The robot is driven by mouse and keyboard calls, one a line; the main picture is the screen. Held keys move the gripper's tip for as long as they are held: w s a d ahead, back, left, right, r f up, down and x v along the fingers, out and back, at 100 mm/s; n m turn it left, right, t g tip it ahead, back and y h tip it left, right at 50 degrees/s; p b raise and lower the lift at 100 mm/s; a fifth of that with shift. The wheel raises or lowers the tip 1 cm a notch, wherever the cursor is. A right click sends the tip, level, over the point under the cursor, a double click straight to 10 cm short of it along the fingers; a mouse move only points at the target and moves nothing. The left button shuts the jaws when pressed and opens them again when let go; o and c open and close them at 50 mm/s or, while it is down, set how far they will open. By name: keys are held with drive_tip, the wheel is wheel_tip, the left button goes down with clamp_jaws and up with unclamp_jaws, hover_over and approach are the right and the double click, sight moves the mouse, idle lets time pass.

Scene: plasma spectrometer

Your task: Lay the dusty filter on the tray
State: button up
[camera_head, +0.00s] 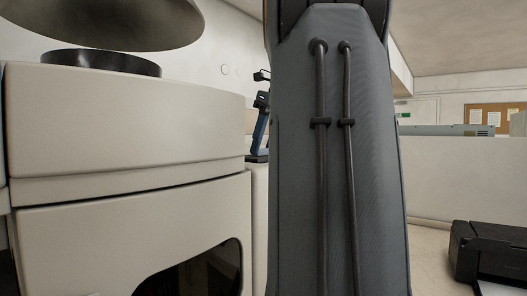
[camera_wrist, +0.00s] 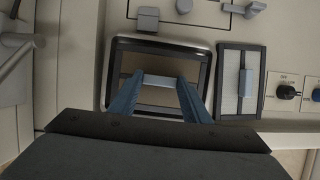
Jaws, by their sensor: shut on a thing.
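In the wrist view my gripper (camera_wrist: 159,82) has its two blue fingers on either end of a pale bar-shaped handle and is shut on it. The handle lies across a brownish panel, which I take to be the dusty filter (camera_wrist: 160,97). A dark, rounded frame (camera_wrist: 205,52) surrounds the panel on a pale machine front. I cannot tell whether the filter is seated in the frame or drawn out of it. My wrist hides the area below. No tray can be made out for certain. The head view does not show my gripper.
In the head view a large cream machine (camera_head: 125,125) stands left, and a black box (camera_head: 488,252) stands lower right. My arm blocks the middle.

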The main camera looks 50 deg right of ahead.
drive_tip(key=shift+f, duration=1.05)
drive_tip(key=shift+f, duration=0.1)
drive_tip(key=o, duration=1.1)
drive_tip(key=shift+c, duration=0.2)
drive_tip(key=v, duration=1.2)
drive_tip(key=shift+b, duration=0.3)
